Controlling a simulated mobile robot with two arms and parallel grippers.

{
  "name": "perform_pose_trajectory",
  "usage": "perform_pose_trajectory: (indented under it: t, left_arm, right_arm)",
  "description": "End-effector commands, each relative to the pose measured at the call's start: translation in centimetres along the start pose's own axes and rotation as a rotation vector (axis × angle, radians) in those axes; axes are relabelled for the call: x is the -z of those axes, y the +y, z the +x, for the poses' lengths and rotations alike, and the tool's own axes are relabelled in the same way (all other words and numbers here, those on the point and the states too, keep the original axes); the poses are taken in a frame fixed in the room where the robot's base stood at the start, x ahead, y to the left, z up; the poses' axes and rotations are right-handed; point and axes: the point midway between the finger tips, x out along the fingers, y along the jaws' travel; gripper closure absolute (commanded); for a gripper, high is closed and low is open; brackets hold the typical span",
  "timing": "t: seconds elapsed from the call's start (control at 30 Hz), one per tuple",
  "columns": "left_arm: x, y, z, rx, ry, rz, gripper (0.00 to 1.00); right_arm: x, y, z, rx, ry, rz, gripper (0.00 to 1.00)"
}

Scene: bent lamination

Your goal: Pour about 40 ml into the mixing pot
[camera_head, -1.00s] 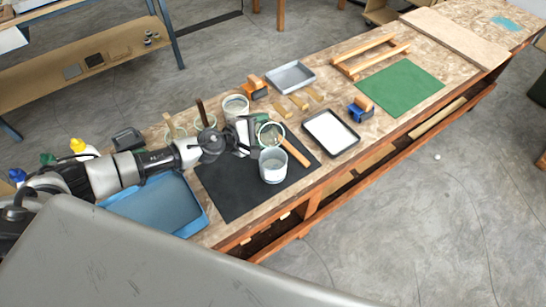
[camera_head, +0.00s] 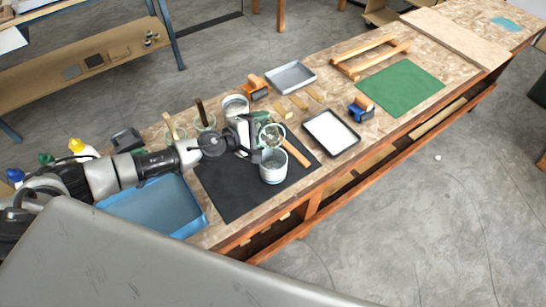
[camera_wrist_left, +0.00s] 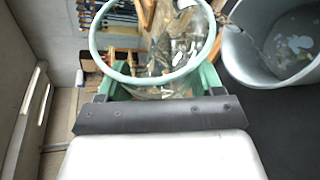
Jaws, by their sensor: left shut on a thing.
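My left gripper (camera_head: 256,138) is shut on a clear cup with a pale rim (camera_head: 271,136). The cup is tilted beside and slightly behind the grey mixing pot (camera_head: 273,165), its mouth near the pot's rim. In the left wrist view the cup's pale green rim (camera_wrist_left: 93,42) faces the camera, and the inside looks glassy. The green fingers (camera_wrist_left: 157,92) sit on both sides of it. The pot (camera_wrist_left: 232,62) stands upright at the right there, with pale patches on its bottom. I cannot make out a stream or the liquid level. My right gripper is not in view.
The pot stands on a black mat (camera_head: 228,193). A blue tray (camera_head: 160,208) lies to its left, and jars with brushes (camera_head: 205,124) and a white can (camera_head: 236,105) stand behind. A wooden-handled tool (camera_head: 296,153) and a white-filled tray (camera_head: 331,133) lie to the right.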

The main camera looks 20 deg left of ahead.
Motion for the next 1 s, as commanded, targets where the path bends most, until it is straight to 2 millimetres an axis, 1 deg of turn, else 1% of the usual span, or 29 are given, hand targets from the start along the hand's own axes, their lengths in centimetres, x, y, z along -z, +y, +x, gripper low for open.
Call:
perform_pose_trajectory:
  t: [1.0]
  left_arm:
    - [0.50,0.14,0.11,-0.017,0.005,0.038,0.65]
  right_arm:
    - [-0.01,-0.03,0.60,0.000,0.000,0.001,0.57]
